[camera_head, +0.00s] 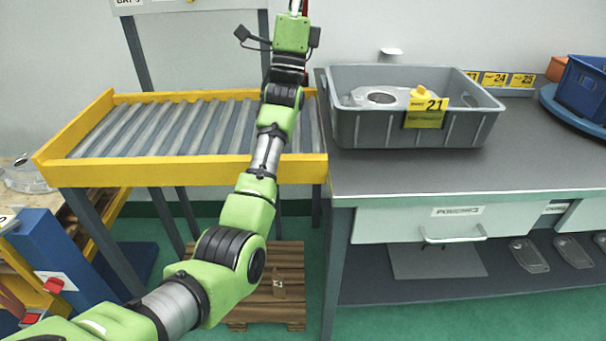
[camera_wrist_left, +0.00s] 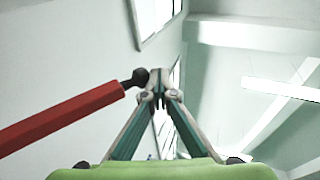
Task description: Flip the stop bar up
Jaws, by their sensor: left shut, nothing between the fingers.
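The stop bar is a red bar with a black knob at its end. In the left wrist view the bar (camera_wrist_left: 65,117) slants in from the left, and its knob (camera_wrist_left: 139,76) is close beside the fingertips; I cannot tell whether they touch. In the head view only slivers of red (camera_head: 304,7) show at the top, by the right end of the roller conveyor; my wrist hides most of the bar. My left gripper (camera_wrist_left: 160,76) is shut and empty, pointing up. In the head view its fingers are at the top edge, barely seen. My right gripper is not in view.
A roller conveyor with a yellow frame (camera_head: 105,174) is behind my left arm. To its right, a grey worktop (camera_head: 390,178) carries a grey crate (camera_head: 360,133) labelled 21, holding a casting and a yellow item. A blue bin (camera_head: 583,85) stands far right. A wooden pallet (camera_head: 275,290) lies below.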

